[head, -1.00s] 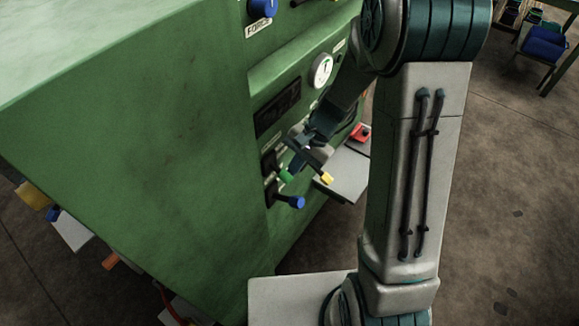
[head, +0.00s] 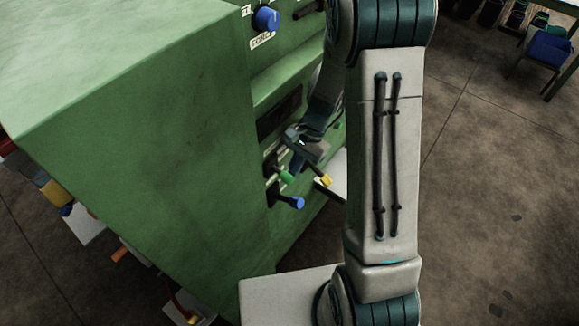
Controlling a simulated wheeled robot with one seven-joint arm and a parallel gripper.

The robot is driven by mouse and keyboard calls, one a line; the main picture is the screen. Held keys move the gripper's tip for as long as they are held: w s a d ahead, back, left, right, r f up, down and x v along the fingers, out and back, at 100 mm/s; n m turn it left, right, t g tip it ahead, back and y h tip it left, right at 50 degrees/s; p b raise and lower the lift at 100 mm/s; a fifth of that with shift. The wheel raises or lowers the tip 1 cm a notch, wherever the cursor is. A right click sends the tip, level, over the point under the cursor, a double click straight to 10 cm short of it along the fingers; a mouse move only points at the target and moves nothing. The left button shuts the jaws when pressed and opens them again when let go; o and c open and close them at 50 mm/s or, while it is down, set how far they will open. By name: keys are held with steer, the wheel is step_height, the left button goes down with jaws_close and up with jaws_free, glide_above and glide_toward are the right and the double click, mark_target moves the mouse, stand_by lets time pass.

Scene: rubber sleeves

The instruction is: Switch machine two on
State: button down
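The green machine (head: 190,150) fills the left and middle of the head view; no number for it is readable. Low on its right-hand face are a green-tipped lever (head: 287,176) and a blue-tipped lever (head: 296,202), which sticks out further below. My gripper (head: 302,146) is at this face, just above and right of the green-tipped lever. A dark rod with a yellow tip (head: 325,181) shows just below the gripper; I cannot tell what it is fixed to. The fingers are small and dark, so their opening and any contact are unclear.
A blue knob (head: 267,18) with a FORCE label is higher on the face. A dark panel (head: 279,116) lies above the levers. My arm hides part of the face. Open floor (head: 490,190) is on the right, with a blue chair (head: 549,48) at the back.

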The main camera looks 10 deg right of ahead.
steer(key=shift+a+r, duration=0.15)
steer(key=shift+r, duration=0.5)
stand_by(3.1)
steer(key=shift+r, duration=0.1)
stand_by(0.5)
steer(key=shift+w+r+p, duration=0.15)
steer(key=shift+r+p, duration=0.5)
steer(key=shift+r, duration=0.1)
steer(key=b+v, duration=0.1)
steer(key=v, duration=1.2)
steer(key=shift+d+r, duration=0.2)
steer(key=shift+d, duration=0.15)
steer(key=shift+w, duration=0.1)
